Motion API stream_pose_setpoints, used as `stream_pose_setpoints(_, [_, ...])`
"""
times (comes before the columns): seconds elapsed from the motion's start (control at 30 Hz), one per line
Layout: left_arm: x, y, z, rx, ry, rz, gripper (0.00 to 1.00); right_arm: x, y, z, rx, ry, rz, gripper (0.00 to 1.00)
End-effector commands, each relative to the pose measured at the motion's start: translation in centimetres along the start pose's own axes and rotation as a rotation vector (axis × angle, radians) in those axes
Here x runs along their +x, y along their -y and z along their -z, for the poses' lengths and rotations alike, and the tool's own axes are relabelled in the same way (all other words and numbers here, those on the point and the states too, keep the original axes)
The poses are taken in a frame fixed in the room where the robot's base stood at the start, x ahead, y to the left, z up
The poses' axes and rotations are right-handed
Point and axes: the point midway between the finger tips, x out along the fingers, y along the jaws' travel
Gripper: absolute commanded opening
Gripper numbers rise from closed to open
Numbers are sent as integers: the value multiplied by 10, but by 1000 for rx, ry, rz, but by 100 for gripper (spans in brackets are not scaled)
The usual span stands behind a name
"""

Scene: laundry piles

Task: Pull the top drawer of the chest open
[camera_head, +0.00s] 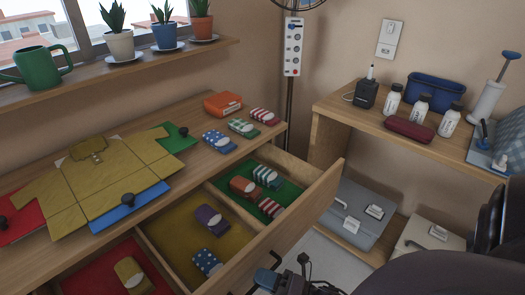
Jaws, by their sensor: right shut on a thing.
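The wooden chest's top drawer (298,222) is pulled out, and its inside shows. It has red, mustard and green lined compartments holding several rolled socks. My right arm comes in from the lower right. My left gripper is not in view.
A wooden shelf unit (345,112) with bottles stands at the right, close to the drawer's far corner. A potted-plant shelf (85,82) is above.

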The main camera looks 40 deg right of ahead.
Motion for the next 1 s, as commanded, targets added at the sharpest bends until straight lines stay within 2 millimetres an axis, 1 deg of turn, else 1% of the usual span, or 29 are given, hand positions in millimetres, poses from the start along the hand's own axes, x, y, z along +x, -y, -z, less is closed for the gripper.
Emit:
stream_pose_setpoints(0.03, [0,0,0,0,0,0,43,0,0,0,0,0,0,17])
stream_pose_setpoints(0.17, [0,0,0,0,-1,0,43,0,0,0,0,0,0,37])
stream_pose_setpoints(0.43, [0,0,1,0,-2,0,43,0,0,0,0,0,1,37])
stream_pose_setpoints(0.53, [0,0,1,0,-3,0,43,-5,0,0,0,1,2,37])
stream_pose_setpoints(0.67, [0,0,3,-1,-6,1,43,-20,0,0,-1,1,3,37])
stream_pose_setpoints(0.83, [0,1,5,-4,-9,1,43,-51,0,0,0,1,4,37])
stream_pose_setpoints(1.0, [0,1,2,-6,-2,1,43,-80,0,0,0,2,3,37])
